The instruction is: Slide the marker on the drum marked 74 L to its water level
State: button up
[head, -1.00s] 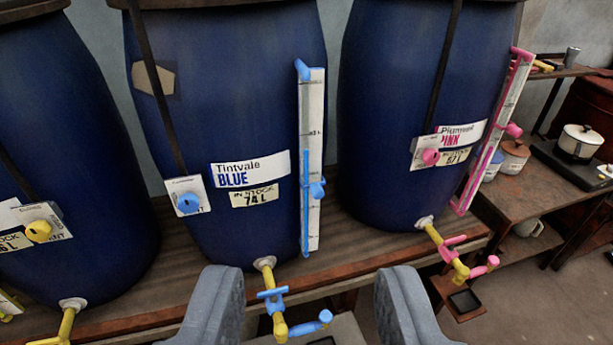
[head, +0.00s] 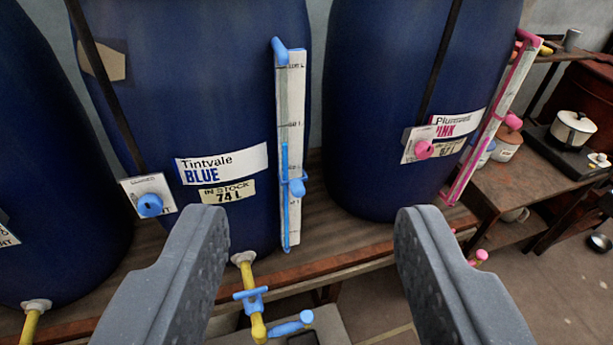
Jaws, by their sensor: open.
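The blue drum (head: 225,90) carries a Tintvale BLUE label and a tag marked 74 L (head: 228,192). On its right side stands an upright white scale board (head: 292,110) with a clear sight tube and blue fittings. Blue liquid fills the tube's lower part, up to a little above the marker. The blue marker (head: 297,188) sits on the scale's lower half, its knob facing me. My gripper (head: 320,225) is open and empty, its two grey fingers spread wide in front of the drum. The marker lies between them in the picture, beyond the fingertips and apart from them.
A blue-handled yellow tap (head: 254,305) juts out below the drum. A pink-labelled drum (head: 390,100) with a pink gauge (head: 492,130) stands to the right. Another blue drum (head: 50,170) is at left. A side table (head: 535,165) holds a pot (head: 572,129).

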aim_at(300, 195)
jog(key=w+d+f+n+t+p, duration=0.1)
jog(key=w+d+f+n+p, duration=0.2)
jog(key=w+f, duration=0.65)
jog(key=w+d+f+n+p, duration=0.2)
jog(key=w+d+f+n, duration=0.3)
jog(key=w, duration=0.8)
jog(key=w+a+f+n+y+p, duration=0.2)
jog(key=a+f+y, duration=0.1)
jog(key=f, duration=0.8)
jog(key=w+a+f+n+y+p, duration=0.2)
jog(key=f+y+p, duration=0.1)
jog(key=f, duration=0.8)
jog(key=shift+t, duration=0.3)
jog(key=p+x, duration=0.1)
jog(key=x, duration=1)
jog(key=shift+w+a, duration=0.1)
jog(key=shift+w, duration=0.3)
jog(key=shift+w+a+r, duration=0.15)
jog(key=shift+w, duration=0.35)
